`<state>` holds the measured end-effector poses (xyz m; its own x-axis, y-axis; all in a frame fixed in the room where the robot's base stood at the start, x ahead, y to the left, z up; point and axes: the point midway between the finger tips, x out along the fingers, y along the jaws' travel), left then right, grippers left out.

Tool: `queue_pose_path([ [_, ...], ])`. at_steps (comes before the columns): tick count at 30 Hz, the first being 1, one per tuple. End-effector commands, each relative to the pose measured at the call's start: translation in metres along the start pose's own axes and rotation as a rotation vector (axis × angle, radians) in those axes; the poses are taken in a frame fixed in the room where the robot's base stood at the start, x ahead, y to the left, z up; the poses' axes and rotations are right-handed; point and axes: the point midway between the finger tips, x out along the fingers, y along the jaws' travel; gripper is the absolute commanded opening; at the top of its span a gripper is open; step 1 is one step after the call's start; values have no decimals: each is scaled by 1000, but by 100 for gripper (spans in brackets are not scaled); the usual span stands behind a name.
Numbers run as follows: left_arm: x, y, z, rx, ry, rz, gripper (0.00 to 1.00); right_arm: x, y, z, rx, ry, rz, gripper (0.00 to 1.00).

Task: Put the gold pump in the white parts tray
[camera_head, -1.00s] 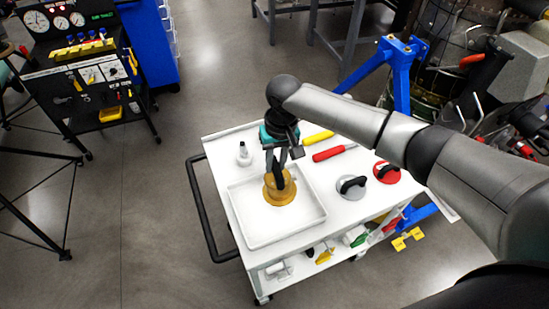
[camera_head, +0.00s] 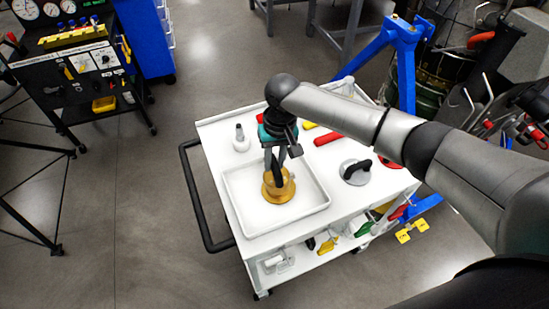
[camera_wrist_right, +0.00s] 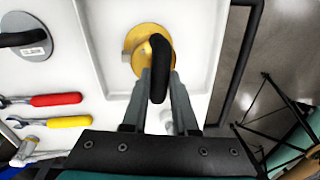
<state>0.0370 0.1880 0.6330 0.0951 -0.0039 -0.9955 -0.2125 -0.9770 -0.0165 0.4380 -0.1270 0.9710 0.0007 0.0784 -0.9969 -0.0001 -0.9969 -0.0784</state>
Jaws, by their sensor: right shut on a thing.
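The gold pump (camera_head: 279,191) is inside the white parts tray (camera_head: 238,214) on the cart, in the head view. My right gripper (camera_head: 276,172) comes down on the pump from above and is shut on its upper part. In the right wrist view the gold pump (camera_wrist_right: 141,43) shows as a round gold body with a black curved handle (camera_wrist_right: 160,70) between the fingers of my right gripper (camera_wrist_right: 159,85). Whether the pump's base touches the tray floor cannot be told for sure. My left gripper is not in view.
The tray sits on a white cart (camera_head: 215,135) with a black push handle (camera_head: 190,200). A white bottle (camera_head: 240,141), a red-handled tool (camera_head: 328,138) and a black-handled disc (camera_head: 355,172) lie around the tray. A blue stand (camera_head: 405,70) is behind the cart. Floor left of the cart is open.

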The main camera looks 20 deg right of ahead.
Motion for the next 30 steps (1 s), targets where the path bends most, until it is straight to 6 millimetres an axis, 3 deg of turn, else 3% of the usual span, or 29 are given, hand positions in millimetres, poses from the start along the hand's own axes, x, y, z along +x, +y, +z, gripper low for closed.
queue_pose_path([
  [8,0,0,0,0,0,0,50,-2,-1,-1,-1,4,-2,0],
  [9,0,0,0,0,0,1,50,-1,-1,-1,-1,4,-2,28],
  [18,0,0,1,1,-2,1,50,-1,-1,-1,-1,2,-2,62],
  [23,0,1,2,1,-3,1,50,0,0,0,-1,1,-1,62],
  [26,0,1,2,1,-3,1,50,2,0,1,0,-3,2,71],
  [30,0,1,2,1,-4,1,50,1,0,1,0,-2,1,72],
])
